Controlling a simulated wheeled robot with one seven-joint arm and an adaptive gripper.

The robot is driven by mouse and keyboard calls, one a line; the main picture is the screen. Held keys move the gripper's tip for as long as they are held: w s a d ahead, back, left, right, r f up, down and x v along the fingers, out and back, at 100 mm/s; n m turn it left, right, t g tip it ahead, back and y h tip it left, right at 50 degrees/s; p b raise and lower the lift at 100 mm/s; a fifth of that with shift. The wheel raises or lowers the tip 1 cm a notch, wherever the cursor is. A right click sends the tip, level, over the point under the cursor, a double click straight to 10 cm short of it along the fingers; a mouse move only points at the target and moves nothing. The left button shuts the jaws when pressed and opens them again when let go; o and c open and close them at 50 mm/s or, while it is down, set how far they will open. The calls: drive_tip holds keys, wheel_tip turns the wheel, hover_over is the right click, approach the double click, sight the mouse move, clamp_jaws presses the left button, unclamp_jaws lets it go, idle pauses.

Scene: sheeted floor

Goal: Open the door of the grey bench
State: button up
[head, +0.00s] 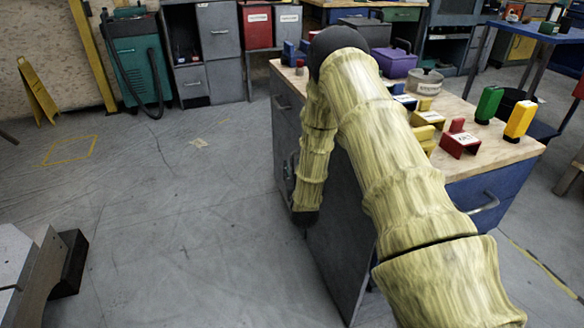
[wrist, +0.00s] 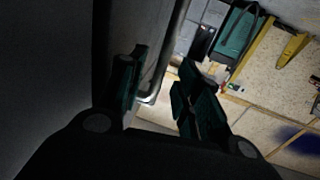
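The grey bench (head: 287,125) stands right of centre in the head view, under a wooden top. A handle (head: 290,170) shows on this side. My gripper (head: 305,216) hangs low beside it, and its fingers are hard to make out there. In the wrist view my gripper (wrist: 157,88) has its two dark green fingers apart. A bright metal handle (wrist: 149,98) shows between them, nearer the left finger.
Blocks, a purple box (head: 397,63) and a pot (head: 425,80) stand on the bench top. The floor left of the bench is clear. A grey object (head: 45,270) is at lower left, a yellow floor sign (head: 37,92) and green machine (head: 137,60) at the back.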

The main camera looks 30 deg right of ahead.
sight(292, 165)
drive_tip(key=shift+b+x, duration=0.4)
drive_tip(key=shift+x, duration=1.35)
clamp_jaws()
